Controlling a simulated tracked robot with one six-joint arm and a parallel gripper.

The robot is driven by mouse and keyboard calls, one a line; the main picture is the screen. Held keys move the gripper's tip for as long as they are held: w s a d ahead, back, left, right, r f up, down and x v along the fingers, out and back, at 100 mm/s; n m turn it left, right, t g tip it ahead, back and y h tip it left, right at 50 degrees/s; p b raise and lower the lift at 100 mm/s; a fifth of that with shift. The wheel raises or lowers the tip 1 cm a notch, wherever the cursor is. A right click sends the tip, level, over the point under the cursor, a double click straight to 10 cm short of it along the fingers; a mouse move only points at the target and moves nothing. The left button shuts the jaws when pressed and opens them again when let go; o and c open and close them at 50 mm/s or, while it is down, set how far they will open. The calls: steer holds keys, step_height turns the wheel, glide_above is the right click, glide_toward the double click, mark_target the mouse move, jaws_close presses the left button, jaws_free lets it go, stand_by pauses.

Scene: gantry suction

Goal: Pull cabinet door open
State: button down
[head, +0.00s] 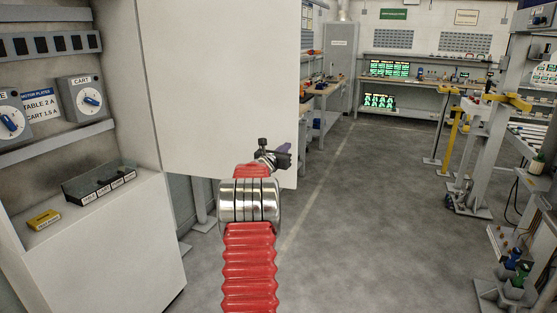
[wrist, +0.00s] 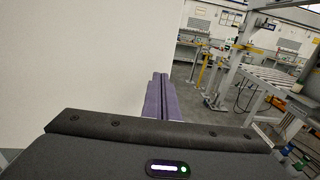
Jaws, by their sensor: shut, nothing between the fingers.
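The cabinet door (head: 215,70) is a large pale panel, swung out from the cabinet (head: 110,235) at the left, whose inside is exposed. In the wrist view the door (wrist: 80,60) fills the left half. My gripper (head: 284,148) is in front of the door's lower right part, near its free edge. In the wrist view its purple fingers (wrist: 161,82) are together and empty, pointing along the door face. I cannot tell whether they touch the door. No handle shows.
The cabinet holds dials (head: 88,98) on shelves, a black labelled box (head: 100,184) and a yellow block (head: 44,219). Workbenches (head: 325,90) stand beyond the door. Grey frames with yellow parts (head: 470,150) stand at right. The floor (head: 350,220) between is clear.

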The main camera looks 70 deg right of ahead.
steer(key=a, duration=1.2)
steer(key=shift+s+a, duration=0.3)
stand_by(0.6)
